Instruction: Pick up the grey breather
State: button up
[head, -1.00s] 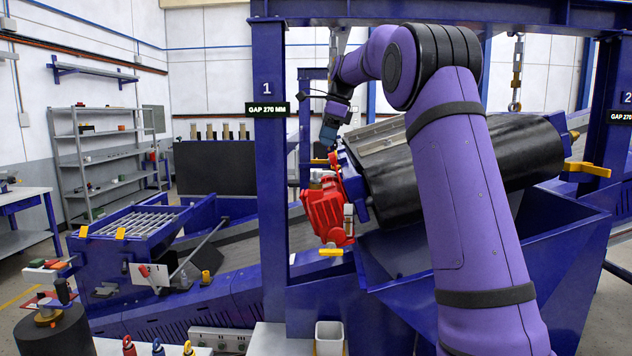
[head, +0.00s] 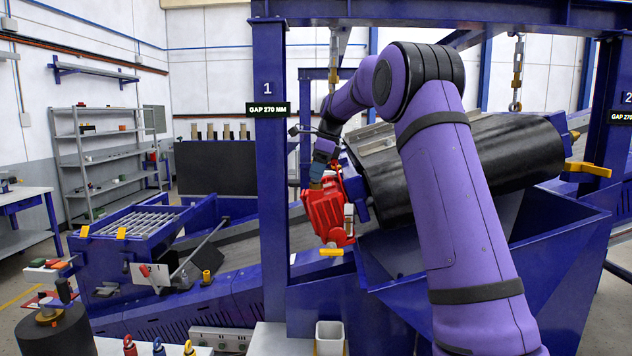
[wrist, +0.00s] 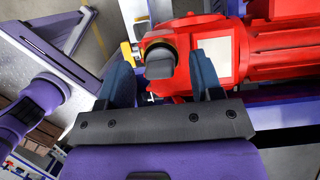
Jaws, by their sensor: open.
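The grey breather (wrist: 160,64) shows in the wrist view as a small grey cap with a dark ring, on the red gear unit (wrist: 270,50). The red unit also shows in the head view (head: 326,208), at the end of the black drum. My gripper (wrist: 163,78) is open, with one blue finger on each side of the breather in the picture. I cannot tell whether the fingers touch it or how deep they reach. In the head view my gripper (head: 318,172) is just above the red unit, and the breather cannot be made out there.
A blue post (head: 268,180) stands left of the red unit. The black drum (head: 480,165) lies to its right, above a blue chute (head: 560,235). A yellow fitting (wrist: 131,54) sits beside the breather. A hanging chain (head: 516,75) is at the upper right.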

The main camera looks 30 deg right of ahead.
jog(key=shift+a+f, duration=0.1)
jog(key=shift+f, duration=0.45)
jog(key=c, duration=1)
jog(key=shift+o, duration=0.2)
jog(key=shift+r, duration=0.1)
